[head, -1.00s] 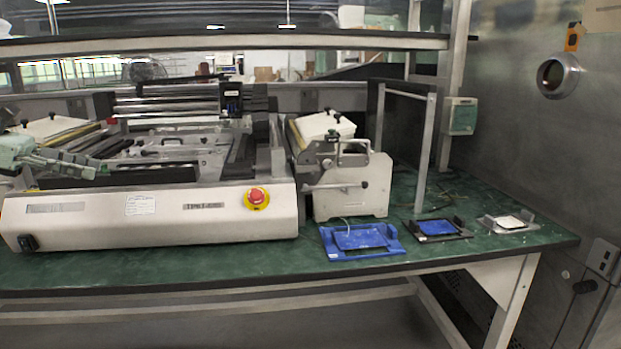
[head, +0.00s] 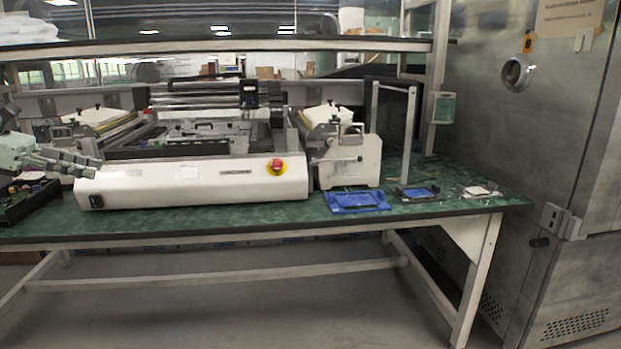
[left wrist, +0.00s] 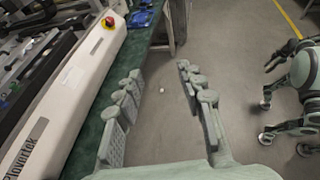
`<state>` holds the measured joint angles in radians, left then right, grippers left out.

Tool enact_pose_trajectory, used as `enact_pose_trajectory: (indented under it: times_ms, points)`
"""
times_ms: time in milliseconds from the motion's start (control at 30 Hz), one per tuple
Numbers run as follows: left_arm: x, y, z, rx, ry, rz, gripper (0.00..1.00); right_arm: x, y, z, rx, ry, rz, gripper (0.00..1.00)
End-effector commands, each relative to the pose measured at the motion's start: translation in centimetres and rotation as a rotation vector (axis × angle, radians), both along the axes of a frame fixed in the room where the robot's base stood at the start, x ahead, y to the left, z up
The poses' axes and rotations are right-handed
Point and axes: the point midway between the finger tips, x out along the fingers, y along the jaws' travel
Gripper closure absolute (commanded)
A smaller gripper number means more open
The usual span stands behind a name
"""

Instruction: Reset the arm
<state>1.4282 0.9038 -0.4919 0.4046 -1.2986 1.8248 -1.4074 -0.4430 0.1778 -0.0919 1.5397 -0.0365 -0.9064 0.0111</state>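My left gripper (head: 92,166) comes in at the left edge of the head view, in front of the left end of the white machine. In the left wrist view my left gripper (left wrist: 158,70) has its two fingers well apart, with bare floor between them and nothing held. In that view it hangs beside the table's front edge.
The white machine (head: 140,187) with a red button (head: 277,166) stands on the green table (head: 290,213). A blue fixture (head: 356,201) and two smaller fixtures sit to its right. A metal cabinet (head: 540,110) stands at the right. Floor in front is clear.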

Motion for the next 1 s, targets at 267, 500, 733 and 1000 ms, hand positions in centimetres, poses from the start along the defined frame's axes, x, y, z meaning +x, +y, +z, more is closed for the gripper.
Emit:
enact_pose_trajectory:
  times_ms: [267, 500, 733, 1000]
  points:
    - [8.1, -6.5, -6.2, -0.194, 0.055, 0.173, 0.61, 0.9, 0.0, 0.3, 0.0, -0.013, 0.001, 0.6]
    - [13.8, -14.0, -16.2, -0.61, 0.23, 0.454, 0.61, 1.3, 0.1, 0.5, 0.001, -0.022, 0.001, 0.6]
    - [12.0, -17.0, -31.8, -1.21, 0.595, 0.916, 0.61, 0.6, 0.0, 0.2, 0.0, -0.01, 0.0, 0.6]
    - [0.9, -17.0, -49.0, -1.695, 0.958, 1.468, 0.61, 0.2, 0.0, 0.1, 0.0, -0.004, 0.0, 0.6]
